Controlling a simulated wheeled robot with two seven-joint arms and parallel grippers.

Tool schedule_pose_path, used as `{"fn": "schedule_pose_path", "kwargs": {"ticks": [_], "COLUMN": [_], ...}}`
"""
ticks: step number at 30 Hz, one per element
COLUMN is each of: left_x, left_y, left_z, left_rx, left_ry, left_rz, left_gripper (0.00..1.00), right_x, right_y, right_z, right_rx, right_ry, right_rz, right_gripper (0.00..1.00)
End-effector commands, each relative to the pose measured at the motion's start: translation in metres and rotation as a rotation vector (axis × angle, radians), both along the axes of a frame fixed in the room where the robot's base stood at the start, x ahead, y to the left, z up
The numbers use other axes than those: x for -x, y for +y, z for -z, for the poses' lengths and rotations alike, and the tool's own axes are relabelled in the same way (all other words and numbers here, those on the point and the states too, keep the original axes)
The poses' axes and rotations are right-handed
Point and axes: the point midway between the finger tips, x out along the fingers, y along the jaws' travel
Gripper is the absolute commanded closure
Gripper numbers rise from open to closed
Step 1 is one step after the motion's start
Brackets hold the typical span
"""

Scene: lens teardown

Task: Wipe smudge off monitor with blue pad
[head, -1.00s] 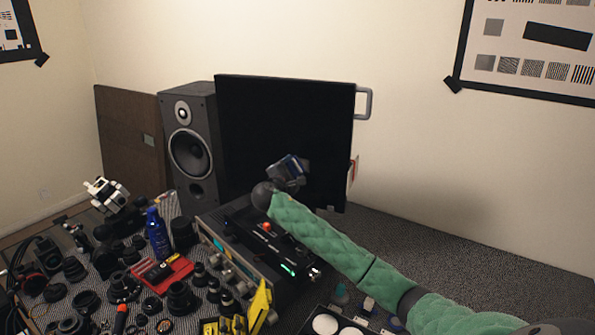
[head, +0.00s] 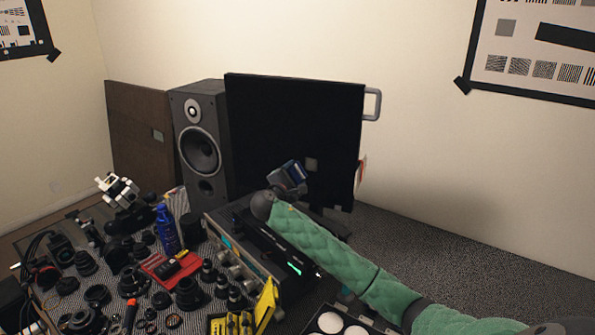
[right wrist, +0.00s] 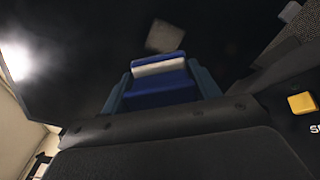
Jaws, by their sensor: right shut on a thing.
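The monitor (head: 275,120) stands upright with a dark screen. A grey, squarish smudge (head: 311,164) shows on its lower right part; it also shows in the right wrist view (right wrist: 165,36), just beyond the pad. My right gripper (head: 292,177) is shut on the blue pad (right wrist: 160,88), which has a pale stripe across it. The gripper is in front of the screen, below and left of the smudge. The pad does not cover the smudge, and I cannot tell whether it touches the screen. My left gripper is out of view.
A speaker (head: 200,135) stands left of the monitor. An equipment box (head: 262,255) is below my right arm. Lens parts, a blue bottle (head: 166,230) and a red tray (head: 172,268) crowd the table's left. The grey table (head: 440,250) is clear on the right.

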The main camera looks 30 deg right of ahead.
Motion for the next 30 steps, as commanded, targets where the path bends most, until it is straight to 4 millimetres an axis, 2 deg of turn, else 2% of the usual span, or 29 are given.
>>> {"fn": "schedule_pose_path", "kwargs": {"ticks": [4,17,30], "left_x": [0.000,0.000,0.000], "left_y": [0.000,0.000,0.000], "left_z": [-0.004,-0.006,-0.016], "left_rx": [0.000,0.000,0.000], "left_ry": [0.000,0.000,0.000], "left_rz": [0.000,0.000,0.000], "left_gripper": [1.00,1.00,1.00], "right_x": [0.005,0.008,0.022], "right_y": [0.008,0.012,0.034], "right_z": [-0.001,-0.001,-0.001], "right_rx": [-0.001,0.000,0.000], "right_ry": [-0.001,0.000,-0.001], "right_rz": [-0.001,0.000,0.001], "right_gripper": [0.57,0.57,0.57]}}
